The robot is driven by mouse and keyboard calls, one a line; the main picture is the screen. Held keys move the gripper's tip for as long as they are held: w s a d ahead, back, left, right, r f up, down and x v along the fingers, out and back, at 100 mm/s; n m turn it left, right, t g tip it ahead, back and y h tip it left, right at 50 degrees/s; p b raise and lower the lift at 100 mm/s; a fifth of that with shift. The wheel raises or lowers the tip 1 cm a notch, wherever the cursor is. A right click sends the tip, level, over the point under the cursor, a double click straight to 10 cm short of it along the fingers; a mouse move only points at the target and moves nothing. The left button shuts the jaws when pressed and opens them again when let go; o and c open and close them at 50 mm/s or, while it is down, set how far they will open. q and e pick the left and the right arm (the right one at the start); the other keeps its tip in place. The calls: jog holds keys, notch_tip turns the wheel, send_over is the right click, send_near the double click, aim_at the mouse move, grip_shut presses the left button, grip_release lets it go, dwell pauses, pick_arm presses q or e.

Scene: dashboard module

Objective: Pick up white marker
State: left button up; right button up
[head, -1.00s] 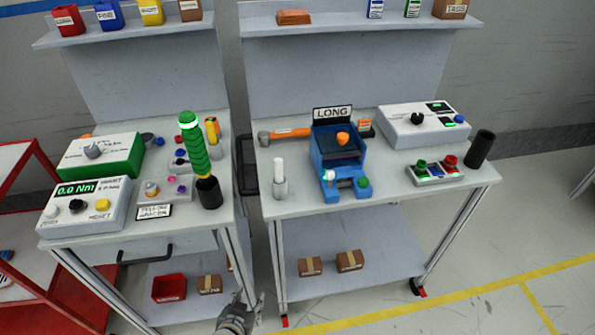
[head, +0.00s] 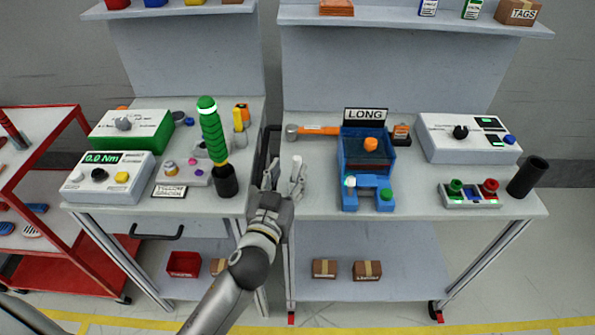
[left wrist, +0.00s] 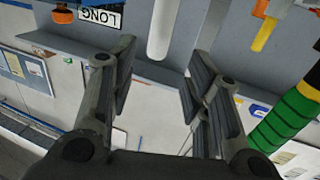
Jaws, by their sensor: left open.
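The white marker (left wrist: 163,30) stands upright in the left wrist view, at the top middle, just beyond the gap between my fingers. In the head view the marker (head: 297,164) is mostly hidden by my left gripper (head: 283,177), near the left edge of the right-hand bench. My left gripper also shows in the left wrist view (left wrist: 160,78), with its fingers spread wide and nothing between them. The marker's small holder is hidden by the gripper. My right gripper is not in view.
A blue fixture (head: 366,165) with a LONG sign stands right of the gripper. A hammer (head: 318,130) lies behind. A green-handled tool (head: 212,135) stands in a black cup (head: 227,181) on the left bench. A gap separates the benches.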

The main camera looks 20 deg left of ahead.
aim_at(295, 163)
pick_arm(q)
jog(key=w+p, duration=0.1)
jog(key=w, duration=0.4)
jog(key=shift+w+d+f+p, duration=0.1)
jog(key=shift+w+d+p, duration=0.05)
jog(key=shift+p, duration=0.2)
jog(key=shift+w+f, duration=0.1)
jog(key=shift+w, duration=0.2)
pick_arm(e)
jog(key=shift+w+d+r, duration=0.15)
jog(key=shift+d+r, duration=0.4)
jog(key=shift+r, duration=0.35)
pick_arm(q)
jog(key=c, duration=1)
